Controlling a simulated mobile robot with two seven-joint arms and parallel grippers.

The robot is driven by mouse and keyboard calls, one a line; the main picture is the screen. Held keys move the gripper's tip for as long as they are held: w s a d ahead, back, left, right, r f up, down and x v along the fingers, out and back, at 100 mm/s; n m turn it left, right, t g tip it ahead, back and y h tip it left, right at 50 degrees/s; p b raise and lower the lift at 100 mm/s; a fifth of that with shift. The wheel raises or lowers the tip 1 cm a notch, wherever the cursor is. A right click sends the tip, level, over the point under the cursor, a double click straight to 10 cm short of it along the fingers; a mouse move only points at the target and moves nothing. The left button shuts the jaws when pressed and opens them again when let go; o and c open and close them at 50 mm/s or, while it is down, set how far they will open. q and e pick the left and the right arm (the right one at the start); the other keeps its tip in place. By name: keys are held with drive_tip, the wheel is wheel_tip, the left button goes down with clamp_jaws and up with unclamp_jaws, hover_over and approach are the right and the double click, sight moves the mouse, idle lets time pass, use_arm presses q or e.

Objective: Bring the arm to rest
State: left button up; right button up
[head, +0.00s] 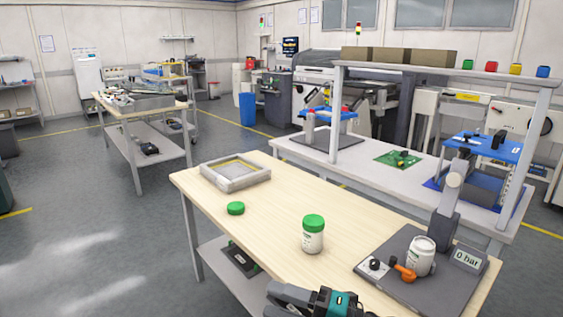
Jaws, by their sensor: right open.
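My right gripper (290,298), dark grey with a teal part, shows at the bottom edge of the head view, in front of the light wooden table (270,215). It is open, and I see nothing held in it; part of it is cut off by the frame. My left gripper is not in view. A white jar with a green lid (312,236) stands upright on the table, above the gripper in the picture and apart from it.
A loose green lid (235,208) and a grey frame-like tray (207,173) are on the table. At right, a dark plate (412,293) bears a white container (421,256), an orange handle (405,273) and a "0 bar" display (467,260). The table's front left is clear.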

drive_tip(key=s+d+f+m+t+h+p, duration=0.1)
drive_tip(key=d+f+m+t+h, duration=0.3)
drive_tip(key=m, duration=0.6)
drive_tip(key=s+d+f+m+t+h, duration=0.25)
drive_tip(key=d+m+t+h, duration=0.3)
drive_tip(key=m, duration=0.35)
drive_tip(key=s+d+f+m+g+h+p, duration=0.1)
drive_tip(key=s+d+f+m+g+h, duration=0.4)
drive_tip(key=s+d+f+m, duration=0.3)
drive_tip(key=s+f+m+h, duration=0.1)
drive_tip(key=s+f, duration=0.2)
drive_tip(key=shift+s, duration=0.25)
drive_tip(key=shift+h, duration=0.25)
drive_tip(key=shift+c, duration=0.5)
